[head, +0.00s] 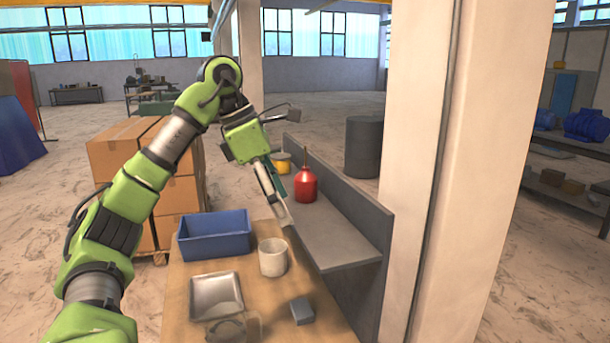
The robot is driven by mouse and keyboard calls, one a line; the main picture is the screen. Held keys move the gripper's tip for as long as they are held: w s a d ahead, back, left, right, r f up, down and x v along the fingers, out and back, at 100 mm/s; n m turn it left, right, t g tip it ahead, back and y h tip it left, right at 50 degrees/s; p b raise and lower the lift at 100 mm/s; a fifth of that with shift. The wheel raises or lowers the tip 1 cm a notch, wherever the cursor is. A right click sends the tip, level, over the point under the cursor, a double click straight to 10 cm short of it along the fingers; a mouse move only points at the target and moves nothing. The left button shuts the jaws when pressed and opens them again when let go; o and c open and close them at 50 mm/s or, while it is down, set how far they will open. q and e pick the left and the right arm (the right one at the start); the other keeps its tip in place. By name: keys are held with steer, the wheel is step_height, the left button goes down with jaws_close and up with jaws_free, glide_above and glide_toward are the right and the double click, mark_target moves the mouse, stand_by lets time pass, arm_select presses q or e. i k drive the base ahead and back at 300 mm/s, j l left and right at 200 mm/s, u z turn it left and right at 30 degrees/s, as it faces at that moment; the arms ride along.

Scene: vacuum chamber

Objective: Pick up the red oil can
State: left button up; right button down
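The red oil can (306,186) stands upright on a grey shelf (335,246) beside the table, its thin spout pointing up. My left arm comes in from the left and reaches over the table. My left gripper (280,212) points down, just left of the can and apart from it in the picture. Its fingers are seen nearly edge-on, so I cannot tell whether they are open or shut. No object shows clearly in them. My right gripper is out of the picture.
The wooden table (185,275) holds a blue bin (213,236), a white cup (272,258), a metal tray (216,296) and a small grey block (302,311). A yellow can (283,163) stands behind the oil can. A grey panel backs the shelf; a pillar (425,180) rises at right.

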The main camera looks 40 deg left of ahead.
mark_target(305, 183)
steer(key=i+j, duration=0.55)
steer(key=j, duration=0.3)
steer(key=i+j, duration=0.3)
steer(key=j, duration=0.1)
